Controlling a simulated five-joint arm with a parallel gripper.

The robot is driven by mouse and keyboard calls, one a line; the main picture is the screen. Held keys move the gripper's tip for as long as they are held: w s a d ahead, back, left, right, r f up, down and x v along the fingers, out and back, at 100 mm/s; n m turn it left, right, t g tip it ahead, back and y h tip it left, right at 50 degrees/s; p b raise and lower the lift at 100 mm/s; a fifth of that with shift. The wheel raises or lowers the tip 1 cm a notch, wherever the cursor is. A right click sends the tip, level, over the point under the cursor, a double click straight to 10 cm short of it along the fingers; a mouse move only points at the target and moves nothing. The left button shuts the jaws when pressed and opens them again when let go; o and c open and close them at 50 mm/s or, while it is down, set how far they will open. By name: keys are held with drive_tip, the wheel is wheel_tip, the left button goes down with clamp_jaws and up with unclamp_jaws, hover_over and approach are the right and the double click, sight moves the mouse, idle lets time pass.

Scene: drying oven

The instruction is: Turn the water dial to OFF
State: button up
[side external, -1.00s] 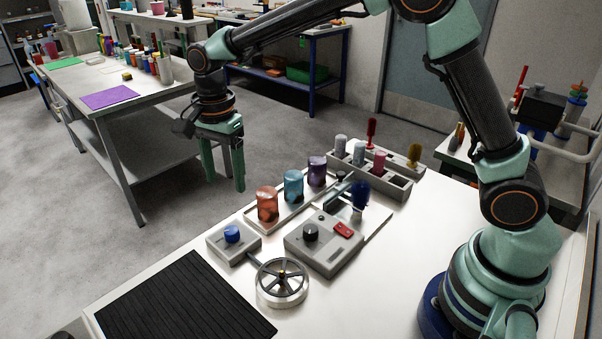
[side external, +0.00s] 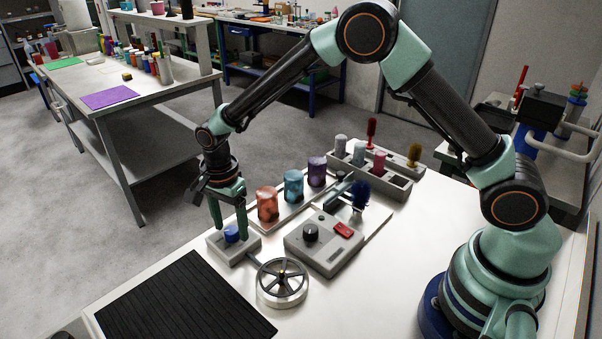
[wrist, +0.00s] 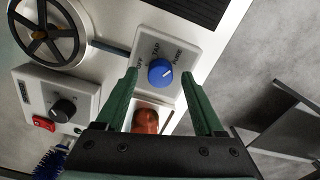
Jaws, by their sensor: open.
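The water dial is a blue knob (wrist: 161,72) on a light grey box (wrist: 175,40) marked OFF, TAP and PURE. Its white pointer mark lies on the right side of the knob in the wrist view, nearest the PURE label. The knob (side external: 231,232) also shows in the side view, on its box at the left edge of the bench. My gripper (side external: 230,231) points down over the box, fingers apart. In the wrist view my gripper (wrist: 159,75) has one fingertip on each side of the knob, with gaps between; I cannot tell their exact height.
A spoked wheel (side external: 282,282) stands close in front of the dial box. A grey control box (side external: 322,245) with a black knob and red switch is to the right. Orange, teal and purple jars (side external: 293,186) stand behind. A black ribbed mat (side external: 185,305) lies in front.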

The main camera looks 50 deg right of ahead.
drive_tip(key=shift+f, duration=0.15)
drive_tip(key=shift+c, duration=0.3)
clamp_jaws()
